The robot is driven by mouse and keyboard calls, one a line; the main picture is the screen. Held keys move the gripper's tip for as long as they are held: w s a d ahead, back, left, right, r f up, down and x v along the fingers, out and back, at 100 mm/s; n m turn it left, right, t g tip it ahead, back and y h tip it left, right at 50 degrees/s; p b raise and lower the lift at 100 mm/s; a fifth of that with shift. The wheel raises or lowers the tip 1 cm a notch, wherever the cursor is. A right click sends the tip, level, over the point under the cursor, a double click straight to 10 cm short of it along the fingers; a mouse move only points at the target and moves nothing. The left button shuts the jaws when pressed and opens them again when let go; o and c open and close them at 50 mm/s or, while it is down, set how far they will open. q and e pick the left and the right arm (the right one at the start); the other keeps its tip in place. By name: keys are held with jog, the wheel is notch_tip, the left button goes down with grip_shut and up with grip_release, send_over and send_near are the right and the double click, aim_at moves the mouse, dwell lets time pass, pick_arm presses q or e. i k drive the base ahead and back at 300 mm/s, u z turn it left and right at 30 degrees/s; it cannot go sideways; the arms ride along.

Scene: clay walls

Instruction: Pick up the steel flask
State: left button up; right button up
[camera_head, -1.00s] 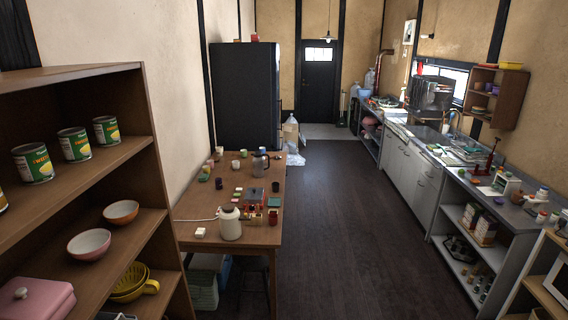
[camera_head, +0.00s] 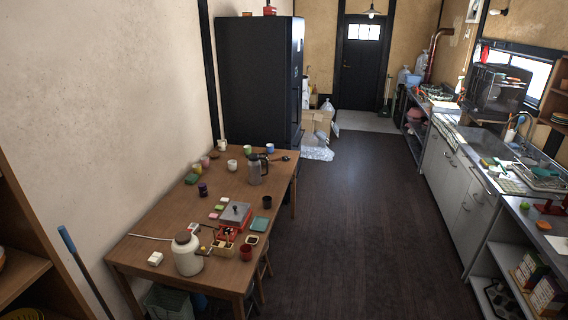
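A grey metallic flask (camera_head: 255,172) with a dark top and handle stands upright toward the far end of the wooden table (camera_head: 160,228). It is the thing that looks most like the steel flask, though it is small in the picture. A dark long-handled item lies beside it on the right. Neither of my grippers is in view.
A white jar (camera_head: 188,254) with a brown lid, a red-based box (camera_head: 234,217) and several cups stand on the table. A shelf (camera_head: 22,255) is at the near left, a black fridge (camera_head: 258,84) behind the table. The dark floor (camera_head: 350,220) between table and counter is clear.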

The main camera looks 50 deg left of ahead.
aim_at(254, 163)
jog(key=u, duration=0.55)
jog(key=i, duration=1.55)
jog(key=u, duration=1)
